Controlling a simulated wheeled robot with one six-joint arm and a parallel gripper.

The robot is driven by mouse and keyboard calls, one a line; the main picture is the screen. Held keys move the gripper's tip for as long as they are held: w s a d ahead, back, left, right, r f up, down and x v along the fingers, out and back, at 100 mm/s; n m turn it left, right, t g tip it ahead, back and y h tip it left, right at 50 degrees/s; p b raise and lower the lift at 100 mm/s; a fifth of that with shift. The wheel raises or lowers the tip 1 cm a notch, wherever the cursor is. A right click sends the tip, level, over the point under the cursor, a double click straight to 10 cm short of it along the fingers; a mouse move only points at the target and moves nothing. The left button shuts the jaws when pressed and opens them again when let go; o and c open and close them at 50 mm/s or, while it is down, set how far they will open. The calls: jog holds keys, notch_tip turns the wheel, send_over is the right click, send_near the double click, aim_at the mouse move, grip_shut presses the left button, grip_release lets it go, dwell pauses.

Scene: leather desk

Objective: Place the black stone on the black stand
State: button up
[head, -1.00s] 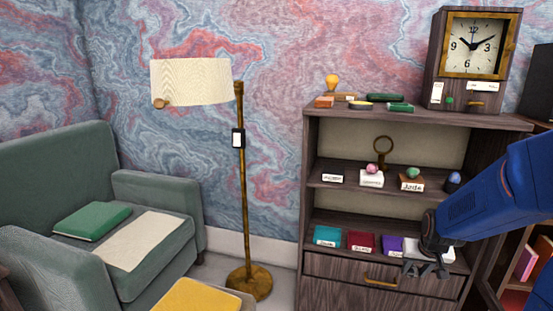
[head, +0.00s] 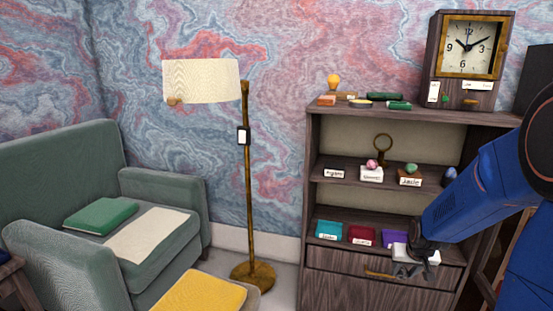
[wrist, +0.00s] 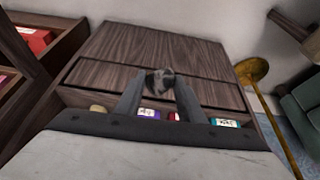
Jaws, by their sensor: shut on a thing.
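My gripper (head: 413,270) is in front of the cabinet's drawer, below the lower shelf. In the wrist view its two fingers (wrist: 158,92) are shut on a dark, grey-streaked stone (wrist: 160,80), which I take for the black stone. The stone cannot be made out clearly in the head view. A small dark stand with a white label (head: 334,173) is at the left of the middle shelf, above and left of my gripper. No stone is visible on it. The label is too small to read surely.
Beside it, a white stand (head: 371,174) holds a pink stone and a brown stand (head: 409,178) a green one. A blue-purple stone (head: 451,174) is farther right. Coloured boxes (head: 361,234) line the lower shelf. A floor lamp (head: 246,180) and armchair (head: 110,220) are left.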

jog(key=w+a+f+n, duration=0.1)
jog(key=w+a+f, duration=0.2)
jog(key=f, duration=0.6)
jog(key=w+a+f+n, duration=0.1)
jog(key=w+a+f, duration=0.3)
jog(key=f, duration=0.5)
jog(key=w+a+f+y, duration=0.1)
jog(key=w+a+f, duration=0.2)
jog(key=a+f, duration=0.3)
notch_tip(320, 180, down, 3)
jog(key=shift+w+f+n, duration=0.1)
jog(key=shift+w+n, duration=0.3)
